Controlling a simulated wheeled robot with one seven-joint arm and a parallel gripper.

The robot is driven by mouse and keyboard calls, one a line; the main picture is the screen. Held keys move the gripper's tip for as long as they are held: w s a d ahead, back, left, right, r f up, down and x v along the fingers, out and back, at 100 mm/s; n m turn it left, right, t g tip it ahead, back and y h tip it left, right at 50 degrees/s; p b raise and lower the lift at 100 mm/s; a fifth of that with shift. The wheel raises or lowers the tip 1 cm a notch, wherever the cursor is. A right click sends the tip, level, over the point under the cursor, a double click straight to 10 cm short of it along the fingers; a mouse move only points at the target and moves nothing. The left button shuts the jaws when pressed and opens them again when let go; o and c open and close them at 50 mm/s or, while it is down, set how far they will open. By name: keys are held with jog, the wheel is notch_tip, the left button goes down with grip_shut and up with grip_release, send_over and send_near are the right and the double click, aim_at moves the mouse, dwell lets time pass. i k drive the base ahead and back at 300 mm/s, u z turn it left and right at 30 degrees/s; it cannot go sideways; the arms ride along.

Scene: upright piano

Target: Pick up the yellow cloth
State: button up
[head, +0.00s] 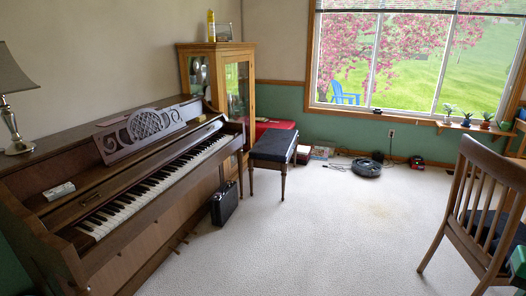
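I cannot make out a yellow cloth anywhere in the head view. The only clearly yellow item is a tall, narrow upright thing (211,26) on top of the wooden cabinet, and it looks like a bottle or can. A small white item (59,190) lies on the left end of the piano (125,262), above the keys. My gripper is not in view.
A black case (224,204) stands on the carpet by the piano. A dark-topped bench (273,147) is beyond it, near the glass-doored cabinet (198,52). A wooden chair (497,207) stands at right. A coiled black cable (367,168) lies at the back. The middle carpet is clear.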

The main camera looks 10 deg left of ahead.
aim_at(199, 118)
jog(key=u, duration=0.3)
jog(key=i, duration=1.25)
jog(key=u, duration=0.5)
jog(key=i, duration=1.55)
jog(key=u, duration=0.2)
